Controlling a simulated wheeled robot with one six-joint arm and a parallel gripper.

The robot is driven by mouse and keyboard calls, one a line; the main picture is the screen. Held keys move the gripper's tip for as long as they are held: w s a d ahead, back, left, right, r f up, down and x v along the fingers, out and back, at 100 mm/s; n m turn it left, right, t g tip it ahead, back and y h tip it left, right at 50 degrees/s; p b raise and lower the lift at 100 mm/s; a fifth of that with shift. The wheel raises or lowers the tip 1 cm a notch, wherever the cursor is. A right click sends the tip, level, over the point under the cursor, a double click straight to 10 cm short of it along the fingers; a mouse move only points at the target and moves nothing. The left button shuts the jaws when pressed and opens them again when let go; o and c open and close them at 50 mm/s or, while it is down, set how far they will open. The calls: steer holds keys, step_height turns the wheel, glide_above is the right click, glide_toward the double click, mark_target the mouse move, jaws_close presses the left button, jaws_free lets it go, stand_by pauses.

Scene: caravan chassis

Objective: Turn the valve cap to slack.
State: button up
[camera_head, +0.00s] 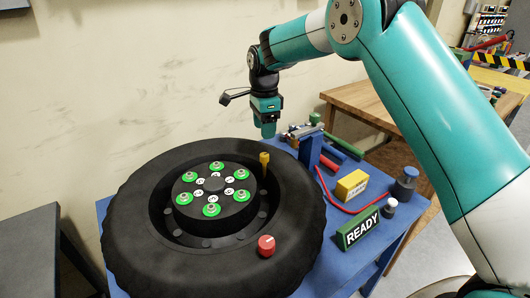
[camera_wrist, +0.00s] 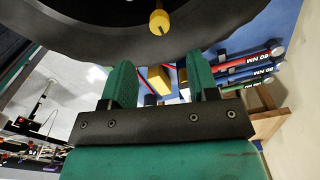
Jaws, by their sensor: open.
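A large black tyre (camera_head: 130,210) lies flat on a blue bench, its hub showing several green-ringed studs. A yellow cap (camera_head: 264,158) stands on a stem at the wheel's inner right edge; it also shows at the top of the wrist view (camera_wrist: 158,20), with a dark mark on its face. A red knob (camera_head: 266,244) with a pale mark sits on the tyre's front side. Which one is the valve cap is not labelled. My gripper (camera_head: 268,132) points down above the tyre's back right edge. In the wrist view my gripper (camera_wrist: 161,75) is open and empty, apart from the yellow cap.
The blue bench (camera_head: 336,275) carries a READY sign (camera_head: 361,231), a yellow box (camera_head: 351,186) and a grey-blue canister (camera_head: 404,182) at right. Coloured wrenches (camera_wrist: 250,68) lie behind the tyre. A wall stands close behind; a wooden table (camera_head: 370,105) is at back right.

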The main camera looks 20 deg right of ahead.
mark_target(264, 154)
step_height(264, 154, down, 9)
steer(key=shift+f+p, duration=0.15)
steer(key=shift+p, duration=0.5)
steer(key=c, duration=0.9)
